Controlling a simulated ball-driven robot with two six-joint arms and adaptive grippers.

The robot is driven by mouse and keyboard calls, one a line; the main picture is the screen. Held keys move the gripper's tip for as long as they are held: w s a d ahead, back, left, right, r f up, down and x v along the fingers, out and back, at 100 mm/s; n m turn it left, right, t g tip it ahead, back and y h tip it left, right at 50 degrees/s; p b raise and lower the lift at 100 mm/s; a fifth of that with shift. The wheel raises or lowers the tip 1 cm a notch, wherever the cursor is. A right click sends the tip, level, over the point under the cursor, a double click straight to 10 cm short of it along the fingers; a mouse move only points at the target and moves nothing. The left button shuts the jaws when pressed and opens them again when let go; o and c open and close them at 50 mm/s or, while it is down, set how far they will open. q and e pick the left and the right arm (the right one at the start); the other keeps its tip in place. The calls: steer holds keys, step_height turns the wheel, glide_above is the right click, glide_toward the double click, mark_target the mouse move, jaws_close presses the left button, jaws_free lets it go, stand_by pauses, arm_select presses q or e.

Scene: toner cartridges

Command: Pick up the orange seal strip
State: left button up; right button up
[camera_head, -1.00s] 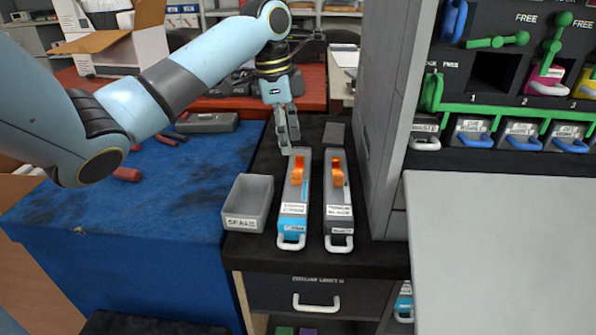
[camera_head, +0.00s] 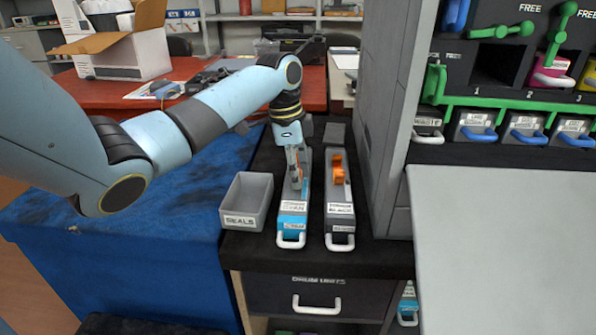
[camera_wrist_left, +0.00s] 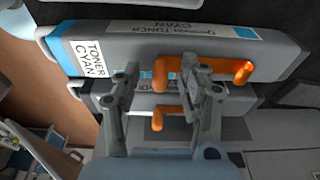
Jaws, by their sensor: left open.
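The cyan toner cartridge (camera_head: 292,222) lies on the dark bench top with its white handle toward me. My left gripper (camera_head: 297,182) is over its upper part, open, and hides its orange seal strip in the head view. In the left wrist view the orange strip (camera_wrist_left: 243,73) shows beside and behind the fingers of the left gripper (camera_wrist_left: 160,72), along the cartridge labelled TONER CYAN (camera_wrist_left: 150,45). I cannot tell whether a finger touches it. A black toner cartridge (camera_head: 340,212) with its own orange strip (camera_head: 338,170) lies to the right. My right gripper is not in view.
A grey open tray labelled SEALS (camera_head: 240,221) stands just left of the cyan cartridge. A tall grey cabinet wall (camera_head: 385,130) rises close on the right. A blue-covered table (camera_head: 150,240) lies left. A drawer (camera_head: 300,293) is below the bench top.

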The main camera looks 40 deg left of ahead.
arm_select(q)
steer(key=c, duration=0.8)
step_height(320, 180, up, 9)
steer(key=shift+r+p, duration=0.2)
steer(key=shift+p, duration=0.8)
step_height(320, 180, up, 6)
steer(key=p, duration=0.6)
steer(key=shift+f, duration=0.15)
steer(key=shift+s+f, duration=0.15)
steer(key=shift+f, duration=0.1)
